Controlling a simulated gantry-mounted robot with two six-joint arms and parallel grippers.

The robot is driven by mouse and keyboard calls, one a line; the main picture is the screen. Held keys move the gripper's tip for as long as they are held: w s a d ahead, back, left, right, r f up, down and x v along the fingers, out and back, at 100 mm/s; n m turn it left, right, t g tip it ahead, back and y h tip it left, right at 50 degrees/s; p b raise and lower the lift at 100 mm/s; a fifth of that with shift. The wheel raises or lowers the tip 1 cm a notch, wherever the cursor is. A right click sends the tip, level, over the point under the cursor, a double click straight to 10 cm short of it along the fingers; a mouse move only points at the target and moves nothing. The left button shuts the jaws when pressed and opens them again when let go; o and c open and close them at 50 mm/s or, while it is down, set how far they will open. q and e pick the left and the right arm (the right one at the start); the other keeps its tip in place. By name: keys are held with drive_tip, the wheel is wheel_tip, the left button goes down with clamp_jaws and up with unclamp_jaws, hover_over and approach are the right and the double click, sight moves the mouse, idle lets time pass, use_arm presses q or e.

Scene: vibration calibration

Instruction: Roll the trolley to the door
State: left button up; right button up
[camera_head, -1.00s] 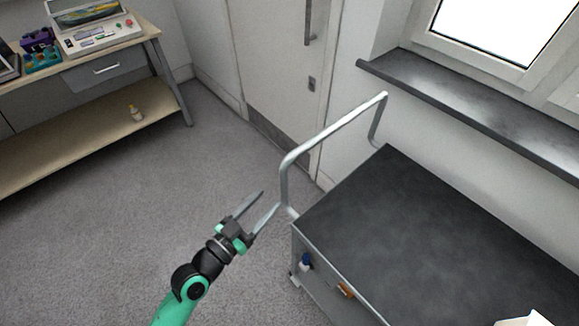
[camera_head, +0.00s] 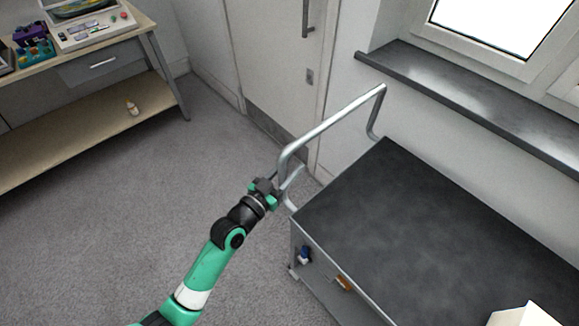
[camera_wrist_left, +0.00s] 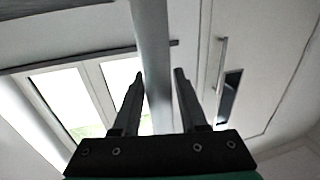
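The trolley (camera_head: 420,230) has a dark flat top and a pale metal push handle (camera_head: 335,121) at its door-side end. My left gripper (camera_head: 288,176) is at the lower near upright of the handle; its fingertips are partly hidden there. In the left wrist view the handle bar (camera_wrist_left: 151,50) runs between the two spread fingers of my left gripper (camera_wrist_left: 158,76), with a gap to at least one finger. The pale door (camera_head: 270,60), with a vertical pull handle, is beyond the trolley handle. My right gripper is out of view.
A workbench (camera_head: 100,70) with a drawer and a lower shelf stands at the left. A window sill (camera_head: 470,100) runs along the right wall above the trolley. Small items sit on the trolley's lower level. The grey carpet (camera_head: 130,200) is clear between bench and trolley.

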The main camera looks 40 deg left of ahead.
use_arm(q)
clamp_jaws()
idle(1.1)
